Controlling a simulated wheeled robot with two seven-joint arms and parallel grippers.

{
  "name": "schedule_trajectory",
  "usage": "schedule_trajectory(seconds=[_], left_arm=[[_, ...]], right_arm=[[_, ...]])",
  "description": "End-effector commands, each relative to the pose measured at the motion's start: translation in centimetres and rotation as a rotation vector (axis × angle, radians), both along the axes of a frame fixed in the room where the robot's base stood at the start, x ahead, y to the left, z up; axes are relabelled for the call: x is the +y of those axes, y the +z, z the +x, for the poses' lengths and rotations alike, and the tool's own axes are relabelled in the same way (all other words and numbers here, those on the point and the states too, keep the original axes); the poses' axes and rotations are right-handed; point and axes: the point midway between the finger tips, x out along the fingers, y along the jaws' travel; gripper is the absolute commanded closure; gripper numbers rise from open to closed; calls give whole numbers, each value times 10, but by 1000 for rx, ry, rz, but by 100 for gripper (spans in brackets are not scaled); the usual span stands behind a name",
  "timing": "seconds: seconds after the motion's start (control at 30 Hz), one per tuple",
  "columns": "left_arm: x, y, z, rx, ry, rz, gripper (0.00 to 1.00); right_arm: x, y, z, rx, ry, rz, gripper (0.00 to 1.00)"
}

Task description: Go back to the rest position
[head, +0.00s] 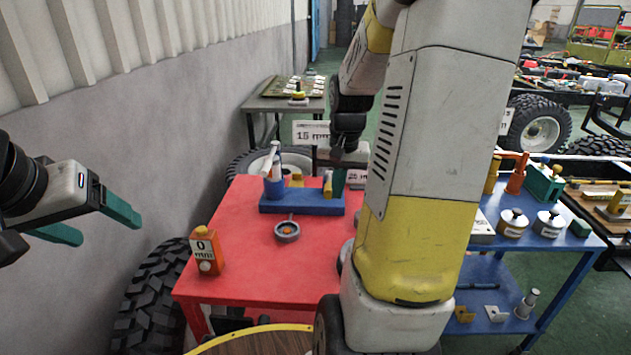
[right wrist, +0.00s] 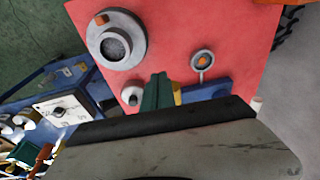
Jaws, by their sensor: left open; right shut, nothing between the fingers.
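My left gripper (head: 98,222) is at the left of the head view, open and empty, with its two teal fingers well apart. It is in the air beside the grey wall, left of the red table (head: 245,247). My right arm crosses the middle of the head view and hides part of the table. My right gripper (head: 339,182) is over the far side of the table, near a blue block holder (head: 290,205). In the right wrist view its green fingers (right wrist: 157,92) are together with nothing between them.
An orange block marked 0 (head: 206,252) stands at the table's left corner. A round grey part (right wrist: 116,40) shows in the right wrist view. A blue cart (head: 560,262) stands at right. Tyres (head: 160,300) flank the table.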

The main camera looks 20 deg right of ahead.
Motion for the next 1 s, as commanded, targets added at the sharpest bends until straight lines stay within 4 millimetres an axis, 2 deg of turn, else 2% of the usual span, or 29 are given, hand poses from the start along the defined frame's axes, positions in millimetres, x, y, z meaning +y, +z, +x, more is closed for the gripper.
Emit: schedule_trajectory(seconds=[0.57, 0.67, 0.77, 0.9, 1.0], left_arm=[[0, 0, 0, 0, 0, 0, 27], [0, 0, 0, 0, 0, 0, 27], [0, 0, 0, 0, 0, 0, 27], [0, 0, 0, 0, 0, 0, 27], [0, 0, 0, 0, 0, 0, 27]], right_arm=[[4, 5, -1, -9, 9, -1, 100], [19, 22, -7, -43, 43, -4, 100], [46, 50, -22, -99, 110, -7, 100], [90, 88, -56, -203, 229, -4, 100], [116, 107, -83, -272, 312, 3, 100]])
